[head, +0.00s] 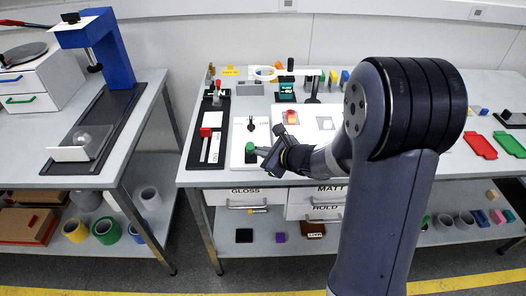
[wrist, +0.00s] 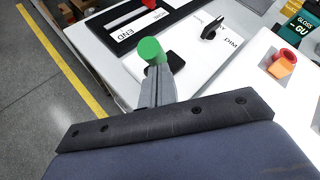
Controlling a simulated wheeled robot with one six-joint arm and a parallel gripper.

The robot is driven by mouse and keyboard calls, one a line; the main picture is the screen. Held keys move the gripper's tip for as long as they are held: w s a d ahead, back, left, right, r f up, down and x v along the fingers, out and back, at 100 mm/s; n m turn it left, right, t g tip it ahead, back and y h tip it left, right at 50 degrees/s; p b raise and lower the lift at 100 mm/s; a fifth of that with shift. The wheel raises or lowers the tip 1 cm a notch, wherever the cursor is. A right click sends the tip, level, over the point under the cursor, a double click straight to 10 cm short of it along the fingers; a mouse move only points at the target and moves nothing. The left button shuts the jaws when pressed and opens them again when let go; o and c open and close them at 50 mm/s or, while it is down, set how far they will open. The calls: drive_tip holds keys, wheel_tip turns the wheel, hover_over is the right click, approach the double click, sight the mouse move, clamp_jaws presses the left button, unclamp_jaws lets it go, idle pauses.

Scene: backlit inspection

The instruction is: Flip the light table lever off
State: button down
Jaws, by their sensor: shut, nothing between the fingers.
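In the wrist view the shut fingers (wrist: 157,72) reach up to the knob's lower edge. I cannot tell whether they touch it.
A black dial (wrist: 212,30) marked DIM sits behind the lever. Left of it is a slider panel with a red knob (head: 205,132). An orange-red piece (wrist: 283,62) lies on the table to the right. Labelled drawers (head: 255,195) are below the front edge.

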drive_tip(key=w+r+m+g+p, duration=0.1)
drive_tip(key=p, duration=0.4)
drive_tip(key=shift+w+r+g, duration=0.3)
drive_tip(key=shift+r+g, duration=0.05)
drive_tip(key=shift+g, duration=0.05)
drive_tip(key=shift+w+r+p, duration=0.1)
drive_tip(key=shift+w+p, duration=0.55)
drive_tip(key=shift+w, duration=0.15)
drive_tip(key=shift+w+d+r+b, duration=0.1)
drive_tip(key=shift+w+b, duration=0.4)
drive_tip(key=shift+w, duration=1.1)
drive_tip(key=shift+s, duration=0.1)
drive_tip(key=shift+r, duration=0.2)
drive_tip(key=shift+r+p, duration=0.65)
